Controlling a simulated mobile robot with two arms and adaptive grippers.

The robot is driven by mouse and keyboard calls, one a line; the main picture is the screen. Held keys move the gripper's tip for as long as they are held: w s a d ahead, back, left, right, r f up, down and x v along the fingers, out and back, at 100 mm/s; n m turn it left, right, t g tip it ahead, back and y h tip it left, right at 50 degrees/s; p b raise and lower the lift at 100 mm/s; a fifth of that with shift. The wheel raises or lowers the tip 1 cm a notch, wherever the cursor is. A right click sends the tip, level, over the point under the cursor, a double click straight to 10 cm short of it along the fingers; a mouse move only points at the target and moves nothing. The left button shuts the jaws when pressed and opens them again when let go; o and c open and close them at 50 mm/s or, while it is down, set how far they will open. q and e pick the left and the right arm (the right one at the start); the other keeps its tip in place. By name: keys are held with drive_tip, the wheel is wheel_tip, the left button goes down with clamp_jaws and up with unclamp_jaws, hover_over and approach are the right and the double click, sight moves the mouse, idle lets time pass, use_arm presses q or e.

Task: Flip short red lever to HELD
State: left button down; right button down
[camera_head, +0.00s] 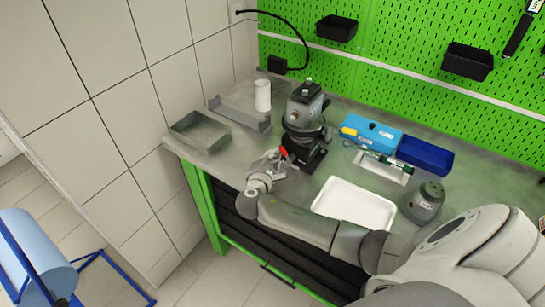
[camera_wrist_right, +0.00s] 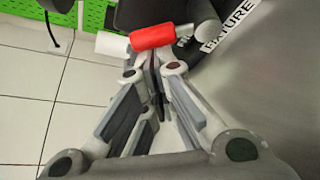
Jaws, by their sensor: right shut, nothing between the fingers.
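The short red lever (camera_head: 284,152) is at the front left of the dark pump fixture (camera_head: 304,115) on the bench. In the right wrist view the red lever (camera_wrist_right: 152,37) lies nearly level, just past my fingertips, with a grey round end at its right. My right gripper (camera_head: 276,160) is at the lever. In the wrist view its fingers (camera_wrist_right: 156,66) are shut together with nothing between them, and their tips are close under the lever. I cannot tell whether they touch it. The fixture's label (camera_wrist_right: 230,24) reads FIXTURE; no HELD mark is legible. My left gripper is not in view.
A metal tray (camera_head: 181,128), a grey bracket (camera_head: 240,119) and a white roll (camera_head: 263,95) stand left of the fixture. A white tray (camera_head: 340,190), a blue case (camera_head: 385,137), a blue bin (camera_head: 424,165) and a grey-green cylinder (camera_head: 425,201) are to the right.

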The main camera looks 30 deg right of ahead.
sight(291, 142)
drive_tip(key=shift+s+d+r+m+t+b, duration=0.15)
drive_tip(key=shift+m+t+b, duration=0.25)
drive_tip(key=shift+m+b, duration=0.45)
drive_tip(key=s+m+t+h+b, duration=0.1)
drive_tip(key=m+b, duration=0.1)
drive_tip(key=b, duration=0.3)
drive_tip(key=s+r+m+t+b, duration=0.1)
drive_tip(key=m+b, duration=0.2)
drive_tip(key=b, duration=0.1)
drive_tip(key=s+d+r+m+h+b, duration=0.1)
drive_tip(key=m+b, duration=0.2)
drive_tip(key=b, duration=0.2)
drive_tip(key=shift+m+t+h+b, duration=0.25)
drive_tip(key=shift+t+h+b, duration=0.05)
drive_tip(key=shift+t+b, duration=0.1)
drive_tip(key=shift+s+d+r+b, duration=0.25)
drive_tip(key=shift+s+b, duration=0.1)
drive_tip(key=shift+b, duration=0.15)
drive_tip(key=shift+s+d+r, duration=0.1)
drive_tip(key=shift+s+r, duration=0.05)
drive_tip(key=shift+s, duration=0.25)
drive_tip(key=shift+b, duration=0.3)
drive_tip(key=shift+s, duration=0.1)
drive_tip(key=shift+s+f, duration=0.1)
drive_tip(key=shift+f, duration=0.1)
drive_tip(key=v, duration=1.2)
drive_tip(key=shift+r, duration=0.2)
